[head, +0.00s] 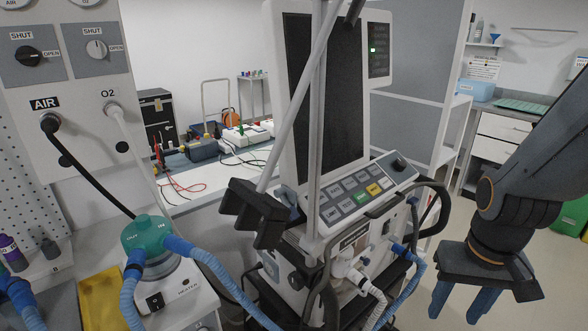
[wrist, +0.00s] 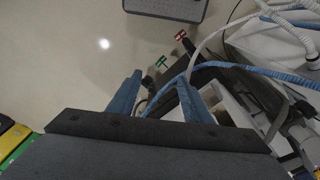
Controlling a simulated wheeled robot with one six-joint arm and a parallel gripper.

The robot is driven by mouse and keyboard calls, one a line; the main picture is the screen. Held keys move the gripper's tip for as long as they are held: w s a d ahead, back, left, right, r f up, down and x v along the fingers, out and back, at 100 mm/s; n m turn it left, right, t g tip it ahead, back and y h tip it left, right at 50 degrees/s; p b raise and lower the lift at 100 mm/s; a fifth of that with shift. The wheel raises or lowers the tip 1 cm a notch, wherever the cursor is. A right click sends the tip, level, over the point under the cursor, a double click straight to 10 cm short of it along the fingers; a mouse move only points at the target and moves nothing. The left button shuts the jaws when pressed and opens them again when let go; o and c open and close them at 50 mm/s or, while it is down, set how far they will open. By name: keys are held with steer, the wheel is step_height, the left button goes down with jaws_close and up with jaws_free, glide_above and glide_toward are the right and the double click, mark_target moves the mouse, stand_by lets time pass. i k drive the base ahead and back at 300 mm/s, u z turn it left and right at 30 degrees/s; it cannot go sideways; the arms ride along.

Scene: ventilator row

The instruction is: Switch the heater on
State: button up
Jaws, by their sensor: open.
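The heater (head: 188,302) is a white box at the lower left of the head view, labelled HEATER. A teal-topped humidifier chamber (head: 146,233) with blue hoses sits on the heater. My gripper (head: 456,316) is at the far right of the head view, pointing down, open and empty. It is far to the right of the heater, with the ventilator between them. In the wrist view its two blue fingers (wrist: 160,80) are apart over the floor and hoses. The heater is not visible there.
The ventilator (head: 350,190) with its screen, poles and hoses stands in the middle. Blue hoses (head: 215,268) loop in front of the heater's right side. A gas panel (head: 75,90) with AIR and O2 knobs is above left.

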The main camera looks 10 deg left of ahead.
mark_target(158, 307)
steer(key=u, duration=0.4)
steer(key=k, duration=0.55)
steer(key=u, duration=0.85)
